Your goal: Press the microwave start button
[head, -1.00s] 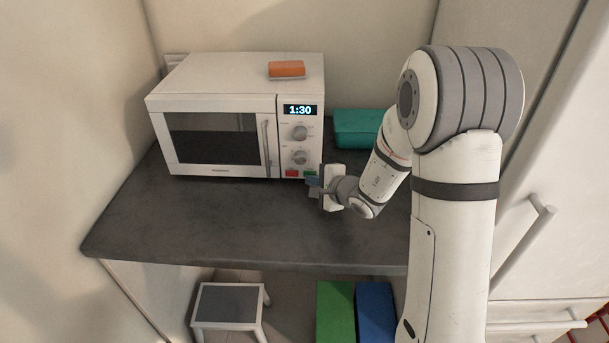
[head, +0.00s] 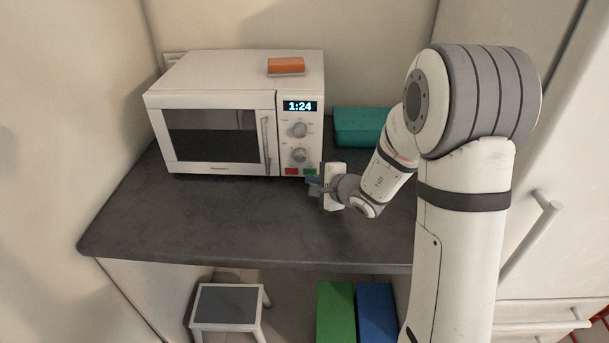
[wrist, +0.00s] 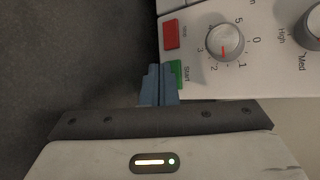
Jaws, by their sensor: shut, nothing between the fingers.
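The white microwave (head: 170,105) stands on the dark counter with its door closed. Its display (head: 300,106) reads 1:24. The green start button (head: 310,171) is at the bottom right of the control panel, and it also shows in the wrist view (wrist: 177,71) with the label "Start". A red button (head: 291,171) sits beside it. My gripper (head: 312,184) is shut and empty. In the wrist view its blue fingertips (wrist: 159,80) are right at the green button and hide part of it. I cannot tell whether they touch it.
An orange object (head: 286,66) lies on top of the microwave. A teal box (head: 360,126) stands at the back, right of it. The dark counter (head: 200,220) is clear in front. A stool (head: 228,303) and green (head: 335,310) and blue (head: 375,310) items are below.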

